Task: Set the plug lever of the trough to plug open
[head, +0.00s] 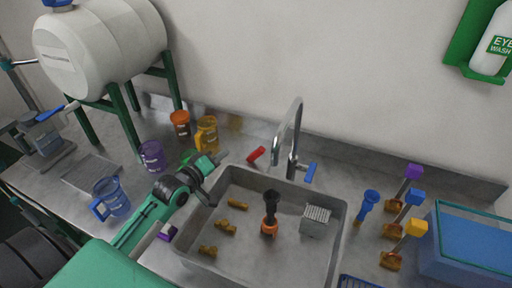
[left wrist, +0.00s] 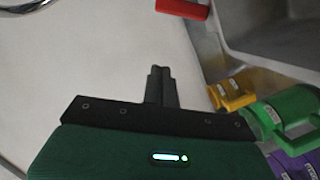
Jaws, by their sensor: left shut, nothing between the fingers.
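The grey trough (head: 340,218) is set in the bench. A red lever (head: 256,155) stands at its back rim, left of the tap; I take it for the plug lever, though no label is legible. In the left wrist view a red handle (left wrist: 183,8) shows at the top edge, apart from the fingers. My left gripper (head: 220,157) is just left of the trough's back left corner, left of the red lever. Its fingers are shut and empty; they also show in the left wrist view (left wrist: 160,85). My right gripper is not in view.
A tap (head: 292,140) with a blue handle (head: 310,173) rises behind the trough. A green mug (left wrist: 292,105), yellow jug (head: 207,135), orange cup (head: 180,123) and purple cup (head: 152,156) stand near my left gripper. Several brown pieces and a black-and-orange tool (head: 270,215) are in the trough.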

